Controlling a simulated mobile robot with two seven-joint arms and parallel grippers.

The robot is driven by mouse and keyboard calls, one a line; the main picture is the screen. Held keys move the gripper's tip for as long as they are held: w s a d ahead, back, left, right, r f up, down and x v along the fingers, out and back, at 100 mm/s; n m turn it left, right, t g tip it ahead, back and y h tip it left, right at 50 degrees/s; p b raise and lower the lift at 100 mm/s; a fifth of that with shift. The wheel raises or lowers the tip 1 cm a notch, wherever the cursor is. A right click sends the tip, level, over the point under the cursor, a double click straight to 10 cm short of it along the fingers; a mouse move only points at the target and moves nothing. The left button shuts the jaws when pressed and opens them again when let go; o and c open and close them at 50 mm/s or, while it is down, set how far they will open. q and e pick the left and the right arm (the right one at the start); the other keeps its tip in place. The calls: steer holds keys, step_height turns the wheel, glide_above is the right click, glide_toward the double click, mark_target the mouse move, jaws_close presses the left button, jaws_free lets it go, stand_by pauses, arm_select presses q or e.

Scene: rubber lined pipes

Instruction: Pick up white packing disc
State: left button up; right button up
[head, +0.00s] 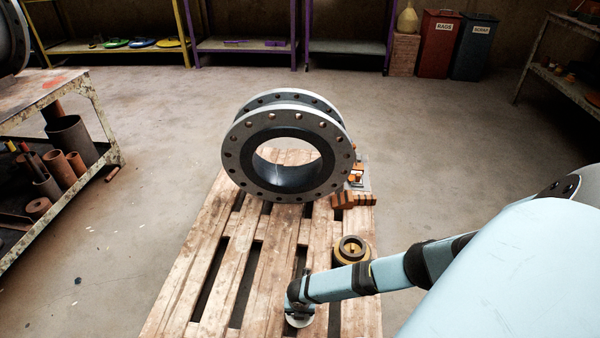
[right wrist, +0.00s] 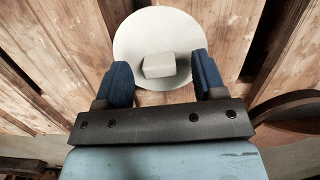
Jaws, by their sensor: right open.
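The white packing disc (right wrist: 135,45) lies on the wooden pallet, with a pale block-shaped knob (right wrist: 159,65) on its middle. In the head view only a part of the disc (head: 300,321) shows below my right gripper (head: 300,308). In the right wrist view my right gripper (right wrist: 158,78) is open, its two blue fingers on either side of the knob. I cannot tell whether the fingers touch the disc. My left gripper is not in view.
The pallet (head: 196,262) also bears a large flanged pipe piece (head: 240,150), orange-and-black blocks (head: 352,200) and a stack of rings (head: 352,250) close to my right arm. A cart (head: 98,100) with pipes stands at left.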

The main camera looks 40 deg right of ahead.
steer(key=shift+f, duration=0.15)
steer(key=c, duration=1)
